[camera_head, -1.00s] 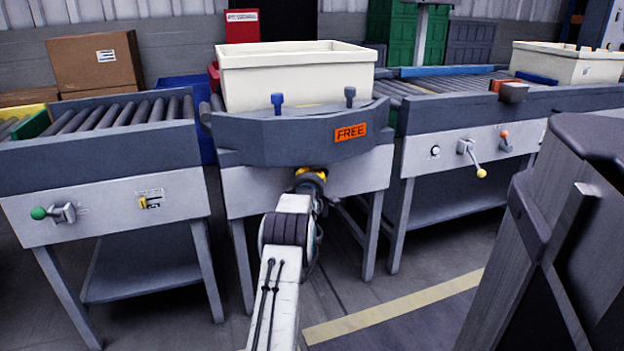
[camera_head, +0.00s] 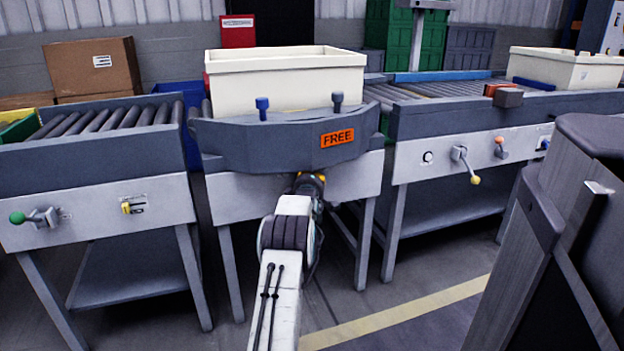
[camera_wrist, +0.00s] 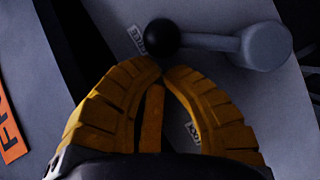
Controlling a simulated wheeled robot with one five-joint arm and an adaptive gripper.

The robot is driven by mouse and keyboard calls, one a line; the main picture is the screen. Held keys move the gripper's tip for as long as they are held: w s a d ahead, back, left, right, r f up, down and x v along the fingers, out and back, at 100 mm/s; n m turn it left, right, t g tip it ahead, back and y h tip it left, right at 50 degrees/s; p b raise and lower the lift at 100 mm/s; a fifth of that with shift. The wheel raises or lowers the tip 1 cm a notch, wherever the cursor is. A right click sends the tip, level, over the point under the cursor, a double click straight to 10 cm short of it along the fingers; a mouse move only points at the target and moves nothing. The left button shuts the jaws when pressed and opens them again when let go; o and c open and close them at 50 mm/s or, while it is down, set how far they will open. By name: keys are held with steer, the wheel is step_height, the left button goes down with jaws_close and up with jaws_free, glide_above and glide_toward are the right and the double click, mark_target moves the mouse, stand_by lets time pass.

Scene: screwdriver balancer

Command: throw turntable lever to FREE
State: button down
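The turntable (camera_head: 285,137) has a curved dark front, an orange FREE sign (camera_head: 337,138) and a cream tote on top. In the wrist view its lever (camera_wrist: 210,42) has a black ball knob (camera_wrist: 163,39) at the left and a grey pivot at the right. A small FREE label (camera_wrist: 136,39) lies beside the knob. A second label (camera_wrist: 192,132) is partly hidden by a finger. My gripper (camera_wrist: 164,70) has its yellow fingertips together just below the knob, with nothing seen between them. Touch cannot be told. My arm hides the lever in the head view.
A left roller conveyor (camera_head: 110,120) with a green-knobbed lever (camera_head: 35,217) and a right conveyor (camera_head: 470,105) with a yellow-knobbed lever (camera_head: 465,165) flank the turntable. A dark cabinet-like body (camera_head: 560,240) stands close at right. Floor shows between the stands.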

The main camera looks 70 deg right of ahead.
steer(key=shift+a, duration=0.1)
stand_by(0.4)
steer(key=v, duration=1.1)
steer(key=shift+a, duration=0.4)
steer(key=shift+r, duration=0.1)
stand_by(0.6)
